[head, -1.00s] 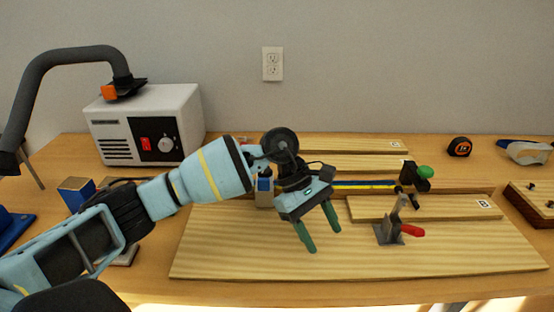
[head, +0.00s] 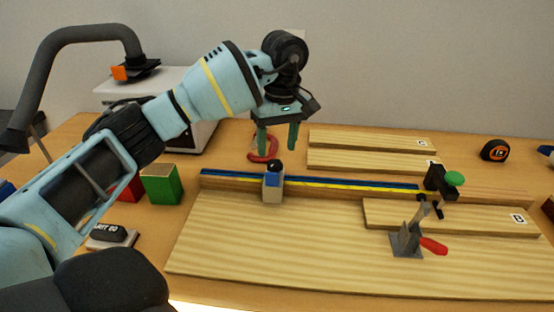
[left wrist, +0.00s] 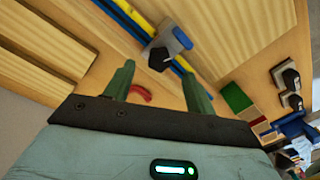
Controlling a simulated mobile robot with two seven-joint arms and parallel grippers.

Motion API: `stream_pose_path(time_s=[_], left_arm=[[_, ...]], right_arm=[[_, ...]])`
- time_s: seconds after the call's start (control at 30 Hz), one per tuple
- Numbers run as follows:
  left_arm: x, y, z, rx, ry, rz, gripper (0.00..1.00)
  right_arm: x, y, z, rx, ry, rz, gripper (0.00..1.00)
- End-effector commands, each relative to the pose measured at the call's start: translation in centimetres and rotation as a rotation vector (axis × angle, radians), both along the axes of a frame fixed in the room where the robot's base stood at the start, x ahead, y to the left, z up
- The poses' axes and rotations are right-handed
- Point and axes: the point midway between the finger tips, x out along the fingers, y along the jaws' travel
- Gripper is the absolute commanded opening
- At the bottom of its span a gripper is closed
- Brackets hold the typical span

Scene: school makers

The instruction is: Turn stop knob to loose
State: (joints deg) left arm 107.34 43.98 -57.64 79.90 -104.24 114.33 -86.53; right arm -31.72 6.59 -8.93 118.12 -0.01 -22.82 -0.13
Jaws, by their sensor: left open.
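A grey stop block (head: 273,189) sits on the blue and yellow rail (head: 340,184), with a black knob (head: 273,166) on top. In the left wrist view the black knob (left wrist: 160,60) and its block (left wrist: 172,42) appear just beyond and between my fingers. My left gripper (head: 278,143) is open and empty, its green fingers pointing down. In the head view it appears above the knob, apart from it. At the rail's right end is a black block (head: 436,179) with a green knob (head: 455,178). The frames do not show how tight either knob is. My right gripper is out of view.
A toggle clamp with a red handle (head: 434,245) stands on the large wooden board (head: 300,250). A red curved object (head: 264,152) lies behind the rail.

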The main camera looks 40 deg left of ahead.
Motion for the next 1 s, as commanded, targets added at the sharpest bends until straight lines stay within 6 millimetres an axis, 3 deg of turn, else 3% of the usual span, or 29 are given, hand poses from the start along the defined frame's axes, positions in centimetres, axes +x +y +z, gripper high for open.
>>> stream_pose_path(time_s=[0.1,0.3,0.67,1.0], left_arm=[[-0.2,0.1,-1.9,0.000,0.002,0.000,0.55],[-0.3,0.2,-3.9,0.000,0.000,0.001,0.55],[-0.3,0.2,-4.5,0.000,-0.002,0.001,0.55],[-0.3,0.2,-4.4,-0.001,-0.002,0.000,0.13]], right_arm=[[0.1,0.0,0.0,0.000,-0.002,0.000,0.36],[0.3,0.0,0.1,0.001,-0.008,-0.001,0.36],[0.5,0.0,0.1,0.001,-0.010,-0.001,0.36],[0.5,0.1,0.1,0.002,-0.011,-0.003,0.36]])
